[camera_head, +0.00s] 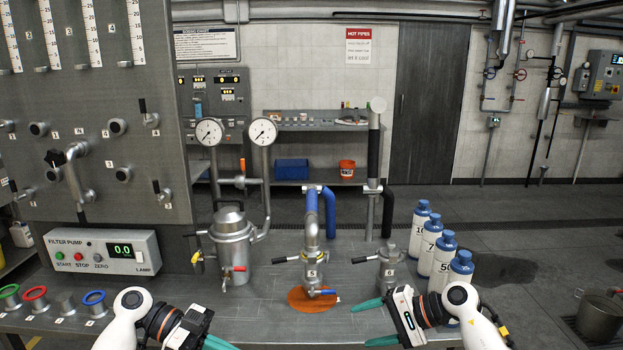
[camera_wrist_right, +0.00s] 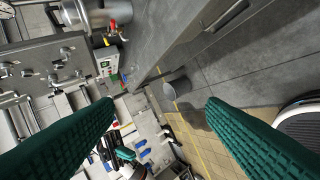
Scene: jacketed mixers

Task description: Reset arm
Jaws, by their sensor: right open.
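My right gripper (camera_head: 367,322) is low at the right of centre in the head view, its two green fingers apart and pointing left over the bench's front part. It is open, with nothing between the fingers. In the right wrist view its fingers (camera_wrist_right: 158,108) stand wide apart, with only distant room between them. My left gripper (camera_head: 212,340) is at the bottom edge, left of centre. Its green finger is partly cut off by the frame, so its opening is not clear. Both arms are low at the front of the bench.
The metal bench (camera_head: 262,275) carries a steel vessel (camera_head: 232,245), a valve marked 5 (camera_head: 312,268) on an orange patch (camera_head: 300,301), and a valve marked 6 (camera_head: 389,266). Blue-capped bottles (camera_head: 440,262) stand near my right arm. A filter pump box (camera_head: 103,251) is at left.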

